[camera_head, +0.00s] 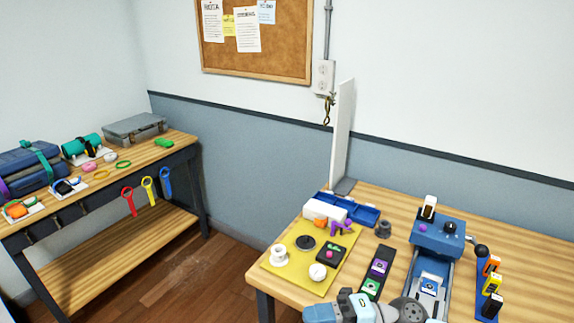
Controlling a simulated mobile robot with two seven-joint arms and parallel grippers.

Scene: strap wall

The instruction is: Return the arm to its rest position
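A blue-grey and white piece, which looks like part of one of my arms, shows at the bottom edge in front of the workbench (270,287). It is cut off by the frame, and I cannot tell which arm it belongs to. No gripper fingertips show, so neither gripper is in view. The arm piece covers part of the bench's near side and the lower end of the blue device (440,238).
A yellow mat (283,262) with small parts, a blue tray (362,214) and a white upright panel (343,130) are on the bench. Colored blocks (491,285) stand at right. A side table (178,141) at left holds cases and tape rings. Floor lies between.

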